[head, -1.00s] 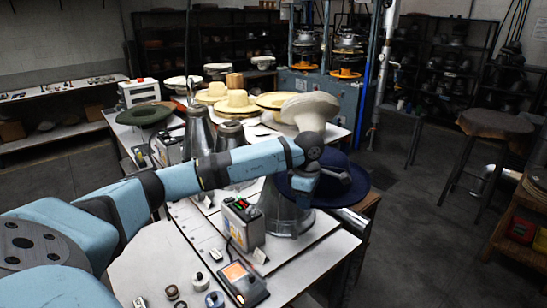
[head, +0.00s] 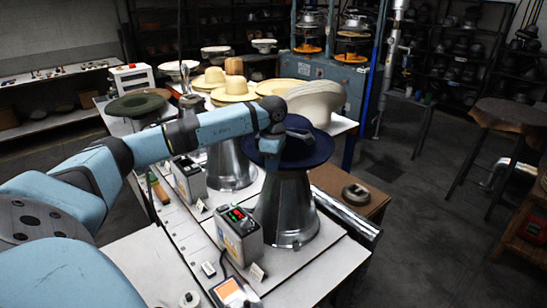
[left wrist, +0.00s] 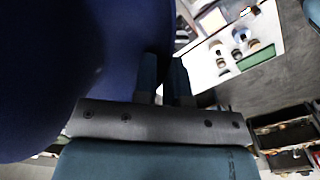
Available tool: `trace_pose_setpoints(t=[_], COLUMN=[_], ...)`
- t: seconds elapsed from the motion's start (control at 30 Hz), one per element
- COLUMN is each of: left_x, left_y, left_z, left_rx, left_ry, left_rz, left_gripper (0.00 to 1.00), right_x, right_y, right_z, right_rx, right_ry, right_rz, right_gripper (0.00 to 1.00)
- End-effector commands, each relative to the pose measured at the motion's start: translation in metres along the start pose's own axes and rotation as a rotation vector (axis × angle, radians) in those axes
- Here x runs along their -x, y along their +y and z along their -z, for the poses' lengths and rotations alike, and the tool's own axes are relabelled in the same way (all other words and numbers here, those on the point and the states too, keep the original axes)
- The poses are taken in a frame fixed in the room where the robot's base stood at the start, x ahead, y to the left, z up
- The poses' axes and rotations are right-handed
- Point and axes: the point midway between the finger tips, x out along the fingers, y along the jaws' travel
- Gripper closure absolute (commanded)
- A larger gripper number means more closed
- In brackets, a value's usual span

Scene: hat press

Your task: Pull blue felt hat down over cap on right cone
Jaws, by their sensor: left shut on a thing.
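The blue felt hat (head: 318,152) sits at the top of the right metal cone (head: 285,205), its dark blue brim spread wide around the cone's upper end. My left gripper (head: 283,138) is at the hat, and its wrist hides part of the crown. In the left wrist view the hat (left wrist: 60,75) fills the left side, and my left gripper's fingers (left wrist: 163,75) are closed together at the brim's edge, pinching the felt. The cap is hidden under the hat. My right gripper is not in view.
A second metal cone (head: 232,165) stands behind and to the left. A control box (head: 238,233) stands just in front of the right cone. Straw hats (head: 232,90) and a pale hat form (head: 318,100) are behind.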

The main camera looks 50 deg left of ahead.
Motion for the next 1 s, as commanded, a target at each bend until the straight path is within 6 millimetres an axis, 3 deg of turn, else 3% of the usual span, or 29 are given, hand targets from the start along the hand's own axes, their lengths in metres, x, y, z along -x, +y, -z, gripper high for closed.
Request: trace_pose_setpoints(t=[0.37,1.0], left_x=[-0.018,-0.081], left_y=[0.000,0.000], left_z=[0.000,-0.001], left_rx=[0.000,-0.001], left_ry=[0.001,0.000], left_rz=[0.000,-0.001], left_gripper=[1.00,1.00], right_x=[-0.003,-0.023], right_y=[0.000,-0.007], right_z=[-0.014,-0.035], right_rx=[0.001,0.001], right_ry=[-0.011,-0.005], right_rz=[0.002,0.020], right_gripper=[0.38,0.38])
